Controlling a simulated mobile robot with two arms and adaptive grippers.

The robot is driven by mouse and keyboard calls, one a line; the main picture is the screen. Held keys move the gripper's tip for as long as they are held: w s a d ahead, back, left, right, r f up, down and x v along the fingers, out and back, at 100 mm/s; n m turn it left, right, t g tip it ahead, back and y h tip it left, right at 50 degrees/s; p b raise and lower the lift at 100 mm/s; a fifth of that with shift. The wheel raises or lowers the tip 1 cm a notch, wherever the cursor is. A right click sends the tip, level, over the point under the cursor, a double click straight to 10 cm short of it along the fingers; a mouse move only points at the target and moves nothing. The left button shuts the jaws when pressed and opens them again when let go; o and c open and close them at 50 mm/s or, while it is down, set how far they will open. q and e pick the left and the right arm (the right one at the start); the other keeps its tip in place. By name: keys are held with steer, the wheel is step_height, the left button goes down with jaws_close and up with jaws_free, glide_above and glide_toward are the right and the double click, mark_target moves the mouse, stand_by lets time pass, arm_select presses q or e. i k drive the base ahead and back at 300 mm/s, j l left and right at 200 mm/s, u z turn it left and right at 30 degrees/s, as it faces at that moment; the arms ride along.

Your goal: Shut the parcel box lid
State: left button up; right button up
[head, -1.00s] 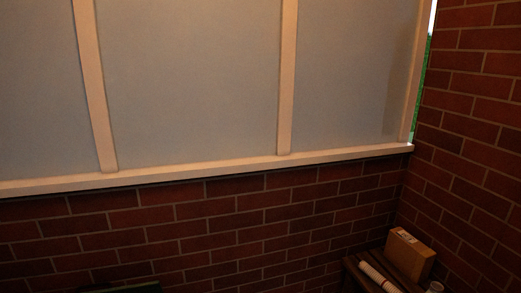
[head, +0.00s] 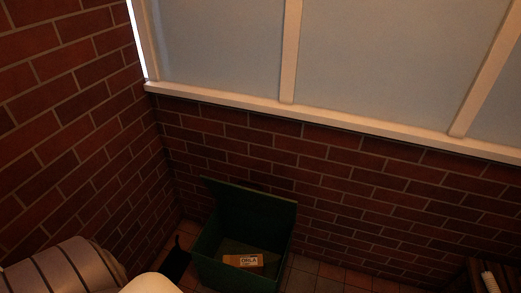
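The dark green parcel box (head: 210,254) stands on the tiled floor near the brick corner, at the lower middle of the head view. Its lid (head: 252,209) is open and tilts up and back toward the wall under the window. A small orange-brown parcel (head: 243,260) with a white label lies inside the box. Part of my arm shows at the lower left, to the left of the box. Neither gripper is in view.
A dark object (head: 175,262) stands on the floor just left of the box. A dark wooden piece (head: 484,270) with a pale roll (head: 490,282) on it is at the lower right. Tiled floor (head: 330,278) shows between it and the box. Brick walls close off the back and left.

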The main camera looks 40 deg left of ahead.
mark_target(280, 207)
steer(key=l+u, duration=0.15)
steer(key=u, duration=0.25)
steer(key=l+u, duration=0.15)
steer(key=u, duration=0.2)
steer(key=i+l+u, duration=0.1)
steer(key=u, duration=0.3)
steer(key=l+u, duration=0.2)
steer(key=u, duration=0.15)
